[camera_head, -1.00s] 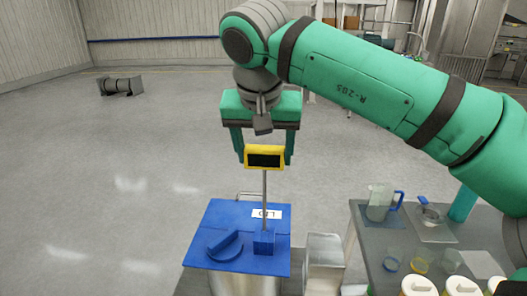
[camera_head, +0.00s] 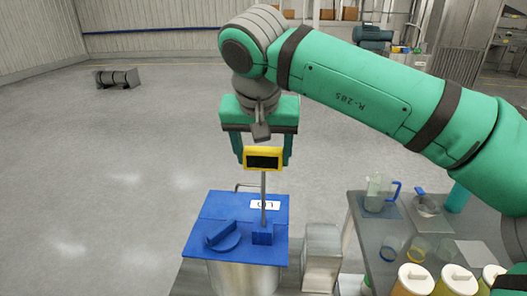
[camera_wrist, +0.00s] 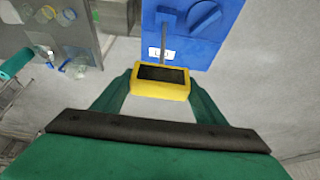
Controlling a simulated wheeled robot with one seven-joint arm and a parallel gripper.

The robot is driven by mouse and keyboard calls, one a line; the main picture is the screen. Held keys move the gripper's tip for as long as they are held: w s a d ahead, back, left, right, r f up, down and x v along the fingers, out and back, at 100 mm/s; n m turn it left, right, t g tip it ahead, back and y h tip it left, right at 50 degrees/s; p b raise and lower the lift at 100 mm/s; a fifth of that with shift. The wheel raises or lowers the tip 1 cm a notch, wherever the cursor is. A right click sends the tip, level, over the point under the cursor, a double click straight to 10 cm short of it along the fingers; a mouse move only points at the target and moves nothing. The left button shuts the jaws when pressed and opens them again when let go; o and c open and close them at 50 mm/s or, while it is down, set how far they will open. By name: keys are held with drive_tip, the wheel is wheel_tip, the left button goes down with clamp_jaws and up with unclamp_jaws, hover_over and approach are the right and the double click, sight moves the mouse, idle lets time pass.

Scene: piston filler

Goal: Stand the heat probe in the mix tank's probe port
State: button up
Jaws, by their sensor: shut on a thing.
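The heat probe has a yellow head (camera_head: 263,158) with a dark display and a thin metal stem hanging upright. My gripper (camera_head: 263,150) is shut on the head, which also shows in the wrist view (camera_wrist: 160,88). The mix tank (camera_head: 240,277) is a metal vessel under a blue lid (camera_head: 215,205) with a white label. The probe port is the small blue block (camera_head: 262,236) on the lid's right part. The stem's lower end meets the top of this block. I cannot tell how deep it is inside, as the tip is hidden.
A raised blue handle (camera_head: 222,236) sits on the lid left of the port. A metal box (camera_head: 322,250) stands right of the tank. A grey table (camera_head: 357,225) at the right holds a jug (camera_head: 377,192) and several jars. Open floor lies at the left.

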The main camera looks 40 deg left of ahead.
sight(263, 180)
drive_tip(key=shift+f, duration=0.1)
drive_tip(key=shift+w+a+f, duration=0.1)
drive_tip(key=shift+f, duration=3.8)
drive_tip(key=shift+w, duration=0.1)
